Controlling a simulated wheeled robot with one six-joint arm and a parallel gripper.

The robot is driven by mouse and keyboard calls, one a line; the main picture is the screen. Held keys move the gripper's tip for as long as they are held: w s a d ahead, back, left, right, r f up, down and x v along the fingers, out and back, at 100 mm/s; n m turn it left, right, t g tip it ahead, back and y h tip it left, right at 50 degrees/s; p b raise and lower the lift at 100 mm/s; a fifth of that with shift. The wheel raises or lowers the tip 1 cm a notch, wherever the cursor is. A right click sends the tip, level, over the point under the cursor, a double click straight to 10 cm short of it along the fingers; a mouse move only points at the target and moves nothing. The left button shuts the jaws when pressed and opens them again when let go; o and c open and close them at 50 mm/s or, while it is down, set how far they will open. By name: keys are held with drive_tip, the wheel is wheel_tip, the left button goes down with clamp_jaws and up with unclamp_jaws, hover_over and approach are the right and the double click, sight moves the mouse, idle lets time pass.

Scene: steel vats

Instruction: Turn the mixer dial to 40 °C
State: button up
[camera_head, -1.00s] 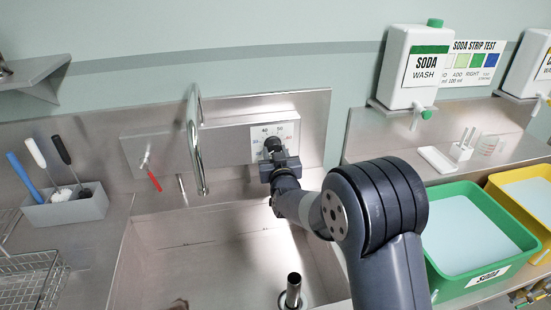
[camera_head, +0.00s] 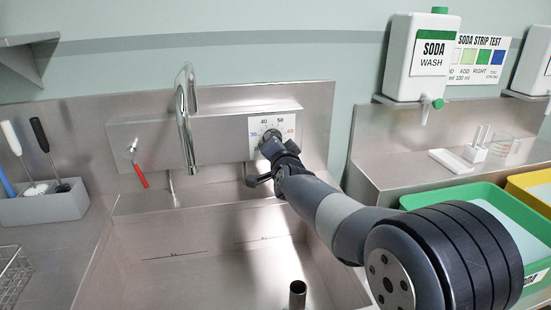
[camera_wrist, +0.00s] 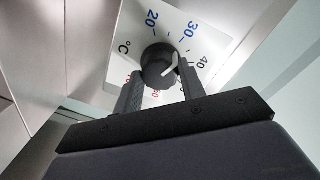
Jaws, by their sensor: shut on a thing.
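The mixer dial is a round black knob (camera_wrist: 157,65) with a white pointer line, on a white scale plate (camera_wrist: 135,40). Blue 20 and 30, a dark 40 and red figures are printed around it. In the wrist view the pointer's outer end appears to lie between 30 and 40; the exact reading is hard to tell. My gripper (camera_wrist: 161,80) has one finger on each side of the knob and is shut on it. In the head view my gripper (camera_head: 272,145) covers part of the knob, and the scale plate (camera_head: 285,123) shows above it.
A steel tap (camera_head: 185,120) and a red lever (camera_head: 140,175) are left of the dial. The sink (camera_head: 200,260) lies below, with an upright steel pipe (camera_head: 298,292). A soda bottle (camera_head: 422,60) and a green tray (camera_head: 530,215) are at right.

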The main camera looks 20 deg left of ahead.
drive_tip(key=m+b, duration=0.5)
drive_tip(key=m, duration=0.2)
drive_tip(key=shift+m+y, duration=0.3)
drive_tip(key=shift+d, duration=0.1)
idle(0.4)
drive_tip(key=o, duration=1)
drive_tip(key=b+v, duration=0.2)
drive_tip(key=v, duration=0.8)
drive_tip(key=shift+s+d+r, duration=0.15)
drive_tip(key=shift+s+d, duration=0.1)
drive_tip(key=shift+s, duration=0.05)
